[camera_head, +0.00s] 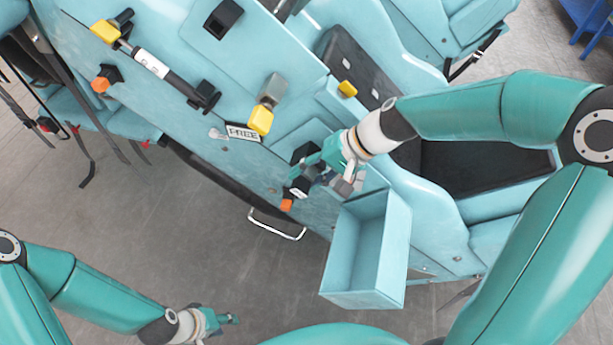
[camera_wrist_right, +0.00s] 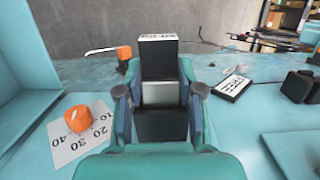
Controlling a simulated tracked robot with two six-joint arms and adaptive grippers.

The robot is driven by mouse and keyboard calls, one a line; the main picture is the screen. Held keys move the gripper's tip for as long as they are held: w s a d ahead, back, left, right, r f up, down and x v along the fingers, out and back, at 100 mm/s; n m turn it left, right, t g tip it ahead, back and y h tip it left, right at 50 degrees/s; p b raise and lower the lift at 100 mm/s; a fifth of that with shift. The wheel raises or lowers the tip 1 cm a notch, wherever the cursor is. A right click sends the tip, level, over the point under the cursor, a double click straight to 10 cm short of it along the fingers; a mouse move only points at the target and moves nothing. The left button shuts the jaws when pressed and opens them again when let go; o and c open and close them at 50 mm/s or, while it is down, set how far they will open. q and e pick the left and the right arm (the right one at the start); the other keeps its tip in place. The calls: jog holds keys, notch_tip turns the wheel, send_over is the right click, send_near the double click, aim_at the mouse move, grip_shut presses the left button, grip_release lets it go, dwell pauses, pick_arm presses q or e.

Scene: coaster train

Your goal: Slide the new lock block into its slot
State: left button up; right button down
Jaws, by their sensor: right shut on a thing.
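My right gripper (camera_head: 318,178) is at the side panel of the teal coaster car, just above an open teal box. In the right wrist view the gripper (camera_wrist_right: 160,95) is shut on a block (camera_wrist_right: 160,95) with a grey middle and black parts; its far top end carries a white label with dark marks. The block is upright between the fingers; whether its lower end is in a slot is hidden. In the head view the fingers cover most of it. My left gripper (camera_head: 222,320) is low at the left above the floor, away from the car; its jaws are too small to judge.
The open teal box (camera_head: 340,298) juts out below the right gripper. A FREE plate (camera_head: 243,132) and yellow-ended levers (camera_head: 261,120) are on the panel. An orange knob with a number dial (camera_wrist_right: 78,118) is left of the gripper. A white handle (camera_head: 277,226) sticks out below.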

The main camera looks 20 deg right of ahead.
jog(key=shift+w+d, duration=0.35)
jog(key=shift+w, duration=0.2)
jog(key=c, duration=0.7)
grip_release()
jog(key=shift+d+r, duration=0.1)
jog(key=shift+r, duration=0.05)
jog(key=shift+o, duration=0.2)
jog(key=shift+w, duration=0.1)
jog(key=shift+d+r, duration=0.2)
jog(key=shift+r, duration=0.05)
jog(key=v, duration=1.1)
jog(key=shift+s, duration=0.3)
jog(key=shift+f, duration=0.15)
